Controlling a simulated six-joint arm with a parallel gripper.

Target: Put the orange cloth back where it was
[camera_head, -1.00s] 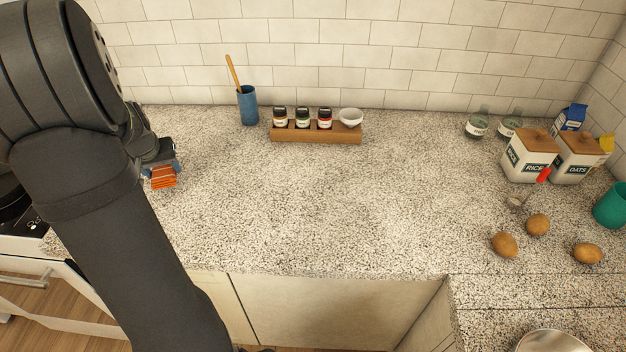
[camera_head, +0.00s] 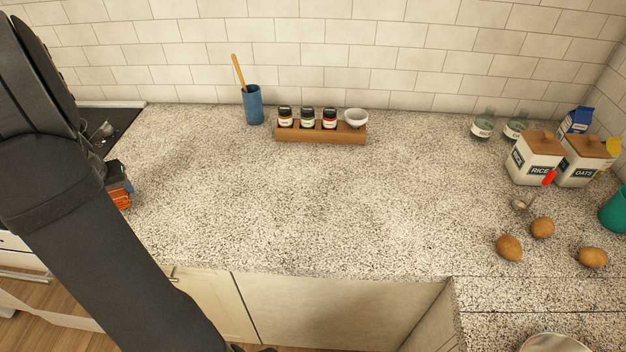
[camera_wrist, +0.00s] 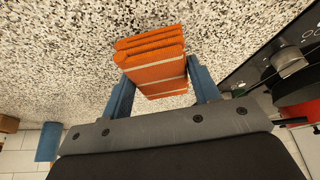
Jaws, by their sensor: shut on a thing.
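The orange cloth (camera_wrist: 155,65) is folded in layers with pale stripes. In the wrist view it sits between the two blue fingers of my gripper (camera_wrist: 163,90), which is shut on it. In the head view the cloth (camera_head: 121,197) shows at the left end of the counter, partly hidden by my arm and gripper (camera_head: 119,183). I cannot tell whether the cloth touches the counter (camera_head: 300,210) or is held just above it.
A dark stovetop (camera_head: 115,118) adjoins the counter's left end; a red pot (camera_wrist: 300,95) shows there. At the back stand a blue cup (camera_head: 253,105) and a wooden spice rack (camera_head: 320,135). Canisters (camera_head: 535,160) and several potatoes (camera_head: 509,247) are at right. The counter's middle is clear.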

